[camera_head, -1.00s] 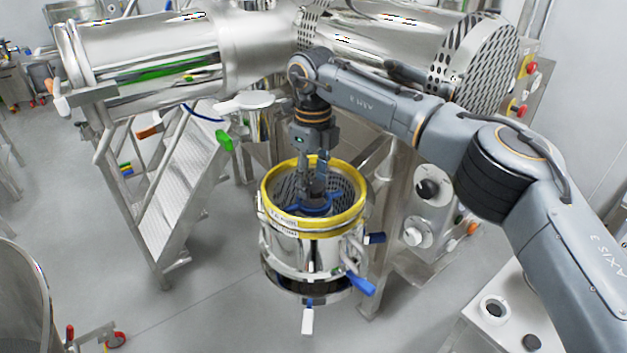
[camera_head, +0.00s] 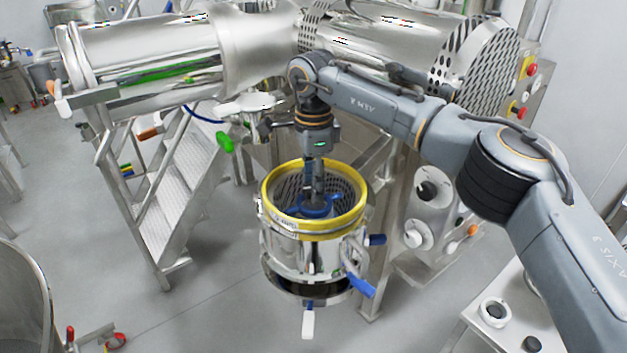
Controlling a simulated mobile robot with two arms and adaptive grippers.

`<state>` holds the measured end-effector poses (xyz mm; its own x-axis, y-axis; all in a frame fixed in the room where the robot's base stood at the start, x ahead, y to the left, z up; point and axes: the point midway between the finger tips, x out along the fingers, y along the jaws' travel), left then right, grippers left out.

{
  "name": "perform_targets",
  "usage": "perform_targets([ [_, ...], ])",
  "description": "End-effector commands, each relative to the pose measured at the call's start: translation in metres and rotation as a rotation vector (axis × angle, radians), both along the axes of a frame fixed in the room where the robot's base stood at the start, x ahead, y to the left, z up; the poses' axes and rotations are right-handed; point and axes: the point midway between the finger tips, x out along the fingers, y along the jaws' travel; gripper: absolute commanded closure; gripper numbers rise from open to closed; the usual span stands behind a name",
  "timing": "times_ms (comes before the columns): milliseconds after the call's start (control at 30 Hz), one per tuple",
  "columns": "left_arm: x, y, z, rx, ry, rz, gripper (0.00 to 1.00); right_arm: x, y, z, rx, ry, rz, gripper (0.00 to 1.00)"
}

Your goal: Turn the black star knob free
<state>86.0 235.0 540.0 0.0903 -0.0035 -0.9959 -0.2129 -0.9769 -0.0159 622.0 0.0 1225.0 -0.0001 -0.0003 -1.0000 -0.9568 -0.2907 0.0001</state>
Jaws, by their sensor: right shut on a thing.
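A steel drum with a yellow rim (camera_head: 266,193) stands open at the centre, with a perforated screen inside. A blue multi-armed part (camera_head: 332,203) sits in its middle. My right gripper (camera_head: 315,194) reaches straight down through the opening and is shut on the black star knob (camera_head: 317,200) at the centre of the blue part. The knob is mostly hidden by the fingers, so I cannot tell how loose it is. My left gripper is not in view.
Large horizontal steel cylinders (camera_head: 150,60) cross behind my arm. A stair (camera_head: 175,195) stands to the left and a control panel with knobs (camera_head: 428,210) to the right. A blue-handled lever (camera_head: 361,286) sticks out of the drum's lower side.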

Motion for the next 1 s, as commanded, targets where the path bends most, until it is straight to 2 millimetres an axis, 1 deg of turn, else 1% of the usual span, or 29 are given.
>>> perform_targets([
  [1000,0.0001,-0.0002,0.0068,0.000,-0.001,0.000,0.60,-0.0018,-0.0011,-0.0001,0.001,0.001,0.964,0.88],
])
